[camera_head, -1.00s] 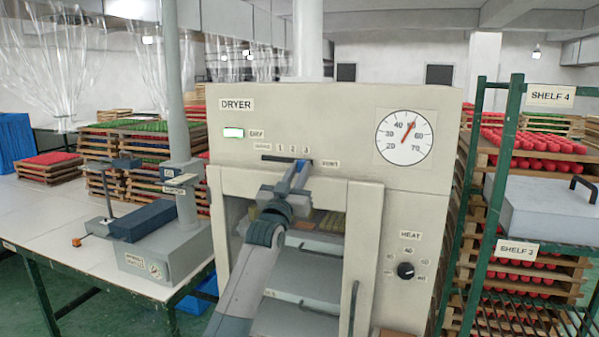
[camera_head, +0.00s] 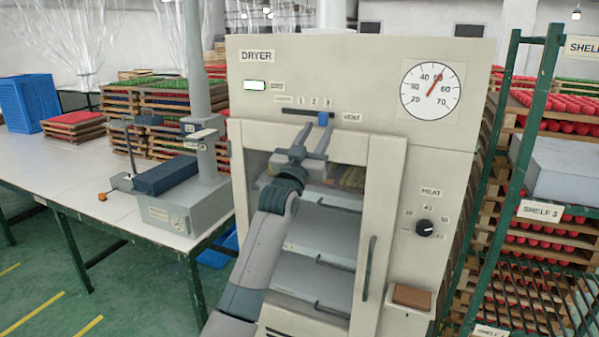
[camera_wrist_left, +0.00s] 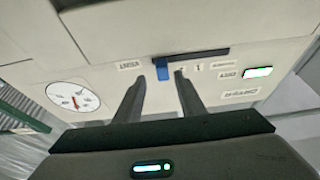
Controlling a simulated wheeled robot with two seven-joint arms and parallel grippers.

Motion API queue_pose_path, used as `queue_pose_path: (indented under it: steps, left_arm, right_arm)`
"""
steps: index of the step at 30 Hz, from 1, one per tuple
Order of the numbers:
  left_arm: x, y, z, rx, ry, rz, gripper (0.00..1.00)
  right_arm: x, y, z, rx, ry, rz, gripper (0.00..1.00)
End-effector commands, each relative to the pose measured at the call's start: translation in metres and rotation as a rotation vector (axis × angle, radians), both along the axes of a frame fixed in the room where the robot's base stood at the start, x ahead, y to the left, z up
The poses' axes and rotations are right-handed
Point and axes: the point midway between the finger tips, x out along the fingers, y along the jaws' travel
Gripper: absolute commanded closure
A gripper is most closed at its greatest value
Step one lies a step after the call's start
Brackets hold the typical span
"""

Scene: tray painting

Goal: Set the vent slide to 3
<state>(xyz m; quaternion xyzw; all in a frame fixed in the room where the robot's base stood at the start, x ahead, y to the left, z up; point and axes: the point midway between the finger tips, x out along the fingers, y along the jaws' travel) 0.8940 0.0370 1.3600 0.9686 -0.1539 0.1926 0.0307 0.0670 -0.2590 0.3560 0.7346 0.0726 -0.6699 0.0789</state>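The vent slide's blue knob (camera_head: 323,118) sits toward the right end of its dark slot (camera_head: 296,110) on the dryer front, just under the label 3 (camera_head: 328,103). In the left wrist view, which is upside down, the knob (camera_wrist_left: 162,72) shows between the two fingers, with a gap on each side. My left gripper (camera_head: 315,128) is open, its fingertips close to the panel just below the slot. In the left wrist view a fingertip partly hides the number labels. My right gripper is not in view.
A table (camera_head: 100,180) with a grey device stands left. A green shelf rack (camera_head: 500,140) stands close on the right.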

Motion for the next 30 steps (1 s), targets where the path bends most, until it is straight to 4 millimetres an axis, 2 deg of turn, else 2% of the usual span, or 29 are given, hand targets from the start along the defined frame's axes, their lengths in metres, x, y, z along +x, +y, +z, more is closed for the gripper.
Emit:
queue_pose_path:
  steps: [1, 7, 18, 24, 30]
  left_arm:
    - [-0.007, 0.003, -0.007, 0.0, 0.0, 0.0, 0.64]
    - [-0.036, 0.011, -0.019, 0.0, -0.001, 0.0, 0.64]
    - [-0.091, 0.028, -0.042, 0.001, 0.0, -0.001, 0.64]
    - [-0.109, 0.033, -0.049, 0.002, 0.0, -0.001, 0.64]
    - [-0.115, 0.035, -0.05, 0.001, 0.002, -0.002, 0.64]
  right_arm:
    - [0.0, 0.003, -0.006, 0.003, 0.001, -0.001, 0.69]
    - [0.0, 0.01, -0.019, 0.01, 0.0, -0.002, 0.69]
    - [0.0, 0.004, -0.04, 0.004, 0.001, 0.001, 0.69]
    - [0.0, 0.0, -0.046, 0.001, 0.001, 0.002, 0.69]
    - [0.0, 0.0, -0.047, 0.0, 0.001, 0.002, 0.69]
